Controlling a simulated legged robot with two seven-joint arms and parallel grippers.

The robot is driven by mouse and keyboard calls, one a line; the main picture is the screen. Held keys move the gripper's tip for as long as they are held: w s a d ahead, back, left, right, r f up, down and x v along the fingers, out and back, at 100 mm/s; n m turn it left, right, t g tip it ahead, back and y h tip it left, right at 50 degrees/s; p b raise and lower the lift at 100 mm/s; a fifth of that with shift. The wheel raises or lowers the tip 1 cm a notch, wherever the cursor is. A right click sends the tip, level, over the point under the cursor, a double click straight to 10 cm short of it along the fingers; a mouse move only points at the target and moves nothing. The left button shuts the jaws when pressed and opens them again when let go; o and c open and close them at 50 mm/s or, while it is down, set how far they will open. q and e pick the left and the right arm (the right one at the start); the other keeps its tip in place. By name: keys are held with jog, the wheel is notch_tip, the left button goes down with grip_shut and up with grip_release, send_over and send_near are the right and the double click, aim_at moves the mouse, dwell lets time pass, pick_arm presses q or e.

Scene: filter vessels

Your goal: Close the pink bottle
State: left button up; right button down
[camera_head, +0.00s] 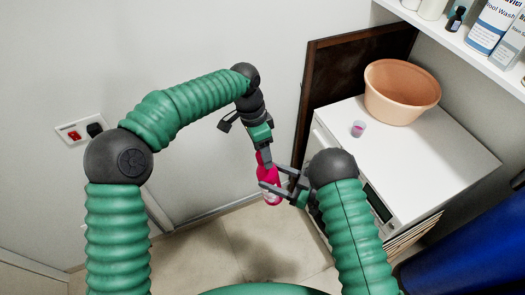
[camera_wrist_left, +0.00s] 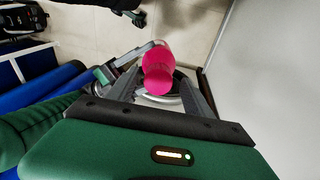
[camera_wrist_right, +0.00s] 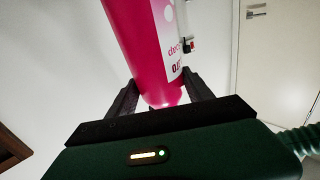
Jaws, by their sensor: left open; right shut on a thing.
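The pink bottle (camera_head: 268,184) is held in the air in front of the white machine. My right gripper (camera_head: 273,189) is shut on its body. In the right wrist view the bottle (camera_wrist_right: 138,45) shows a white label and stands between the fingers. My left gripper (camera_head: 264,156) is open at the bottle's upper end. In the left wrist view the bottle (camera_wrist_left: 158,68) shows between the spread left fingers, with a round pink end facing the camera. I cannot tell whether that end is a cap or the bottle's own top, or whether the left fingers touch it.
A small clear cup (camera_head: 358,129) with something pink in it stands on the white machine (camera_head: 418,153), beside a peach basin (camera_head: 402,92). A shelf with bottles (camera_head: 494,25) is at the upper right. A blue object (camera_head: 470,245) is at the lower right.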

pick_arm(q)
notch_tip(320, 180, up, 11)
jog(key=w+a, duration=0.1)
jog(key=a, duration=0.1)
jog(key=shift+w+r, duration=0.15)
dwell(0.3)
jog(key=s+a+f+n+t+y, duration=0.2)
jog(key=s+a+f+n+t, duration=0.1)
jog(key=s+a+f+n, duration=1)
jog(key=s+a+f, duration=0.3)
jog(key=s+a, duration=0.3)
jog(key=s, duration=0.2)
jog(key=shift+f+n+t, duration=0.25)
jog(key=shift+n+t, duration=0.05)
jog(key=shift+n, duration=0.1)
